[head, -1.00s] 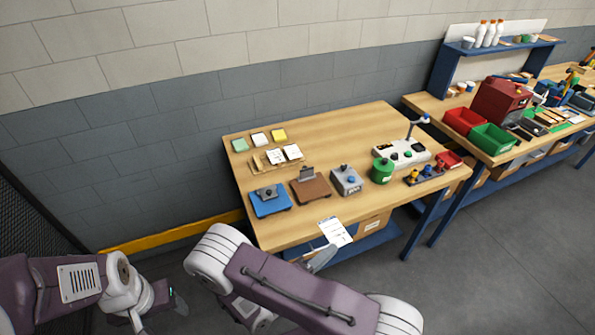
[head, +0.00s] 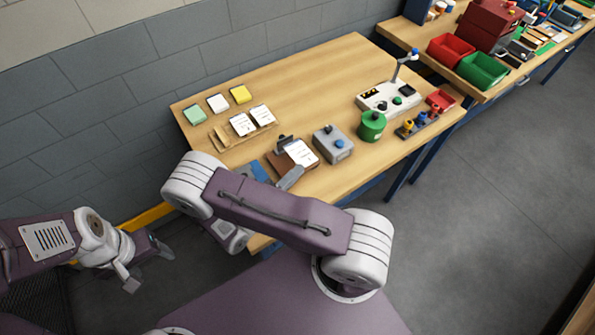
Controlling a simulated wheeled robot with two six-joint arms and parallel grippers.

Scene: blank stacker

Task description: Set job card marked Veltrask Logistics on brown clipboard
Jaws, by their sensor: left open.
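A white job card (head: 300,152) with print too small to read is over the brown clipboard (head: 279,160). Whether it rests on the board or hovers just above it I cannot tell. My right gripper (head: 290,178) is shut on the card's near edge; its fingers show as one grey wedge, partly behind my arm. The clipboard's dark clip (head: 284,141) is at its far edge, beyond the card. My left gripper (head: 149,268) is open and empty, off the table at the lower left.
A blue clipboard (head: 256,171) lies left of the brown one, partly hidden by my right arm. Two white cards sit in a wooden rack (head: 219,138) behind. A green canister (head: 371,126) stands further right.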

